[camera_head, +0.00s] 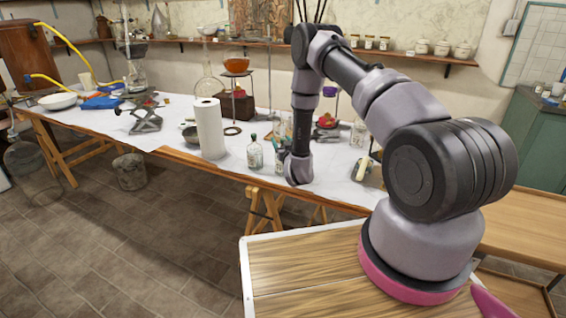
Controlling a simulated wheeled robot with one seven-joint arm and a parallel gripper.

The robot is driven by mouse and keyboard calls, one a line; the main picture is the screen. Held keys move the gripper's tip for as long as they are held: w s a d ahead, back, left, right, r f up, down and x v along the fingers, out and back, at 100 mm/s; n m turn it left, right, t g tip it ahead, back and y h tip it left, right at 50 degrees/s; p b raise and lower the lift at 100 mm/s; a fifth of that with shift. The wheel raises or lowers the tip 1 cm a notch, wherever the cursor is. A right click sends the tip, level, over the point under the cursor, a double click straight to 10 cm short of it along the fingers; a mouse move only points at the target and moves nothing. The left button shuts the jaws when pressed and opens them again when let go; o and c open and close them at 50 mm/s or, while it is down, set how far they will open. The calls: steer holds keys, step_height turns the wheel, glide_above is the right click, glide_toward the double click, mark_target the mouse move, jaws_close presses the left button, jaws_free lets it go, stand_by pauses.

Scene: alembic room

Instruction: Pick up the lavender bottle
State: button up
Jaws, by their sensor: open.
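A small clear glass bottle (254,154) with a pale label stands upright on the white-covered table, right of the paper towel roll. Its label is too small to read, so I cannot tell for sure that it is the lavender bottle. My arm reaches over the table and its lower links hang down just right of this bottle, with a gap between. The fingers of my gripper are hidden behind the wrist or too small to make out.
A paper towel roll (209,128) stands left of the bottle, with a dark bowl (190,135) beside it. A glass vessel (358,133) stands right of my arm. A lab jack (145,117) is further left. The table's front edge (230,175) is close to the bottle.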

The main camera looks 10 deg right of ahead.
steer(key=shift+w, duration=0.45)
steer(key=shift+c, duration=0.3)
jaws_close()
stand_by(0.9)
